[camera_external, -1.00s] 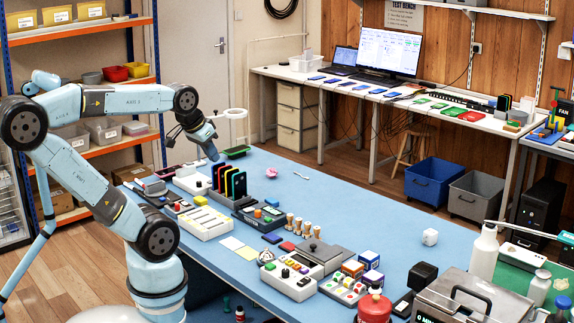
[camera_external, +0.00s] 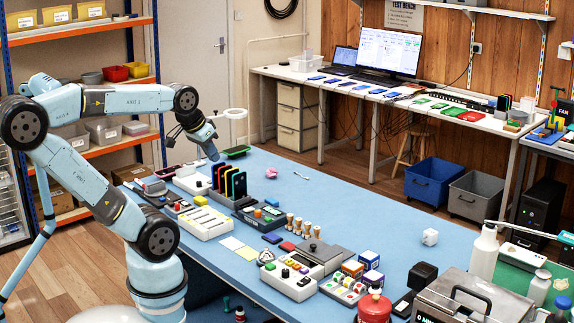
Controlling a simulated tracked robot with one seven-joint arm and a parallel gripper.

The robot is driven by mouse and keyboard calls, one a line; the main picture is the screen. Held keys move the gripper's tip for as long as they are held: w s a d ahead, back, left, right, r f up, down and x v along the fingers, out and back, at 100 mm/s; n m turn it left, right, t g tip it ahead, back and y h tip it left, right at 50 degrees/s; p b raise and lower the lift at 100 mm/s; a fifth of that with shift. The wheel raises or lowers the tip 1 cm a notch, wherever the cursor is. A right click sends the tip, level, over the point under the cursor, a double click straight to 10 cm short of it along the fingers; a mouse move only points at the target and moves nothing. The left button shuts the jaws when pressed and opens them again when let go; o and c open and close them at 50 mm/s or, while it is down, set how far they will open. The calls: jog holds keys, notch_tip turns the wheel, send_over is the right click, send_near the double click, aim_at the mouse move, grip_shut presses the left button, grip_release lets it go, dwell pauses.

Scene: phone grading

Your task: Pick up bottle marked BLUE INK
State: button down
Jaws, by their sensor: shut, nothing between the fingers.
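I cannot make out a bottle marked BLUE INK, as no bottle label is readable at this size. A white bottle (camera_external: 484,252) stands upright at the right, and a smaller pale bottle (camera_external: 538,288) stands near it; neither shows a readable mark. My gripper (camera_external: 214,156) is shut and empty, pointing down above the far left part of the blue table (camera_external: 370,220). It is far from both bottles, across the table.
Colored upright cards in a rack (camera_external: 229,181), button boxes (camera_external: 206,223), wooden-handled stamps (camera_external: 298,226) and several small cubes crowd the table's left and front. A metal case (camera_external: 470,300) and a red canister (camera_external: 374,306) stand at the front right. The table's right middle is mostly clear.

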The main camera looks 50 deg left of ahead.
jog(key=c, duration=0.9)
grip_release()
jog(key=shift+o, duration=0.2)
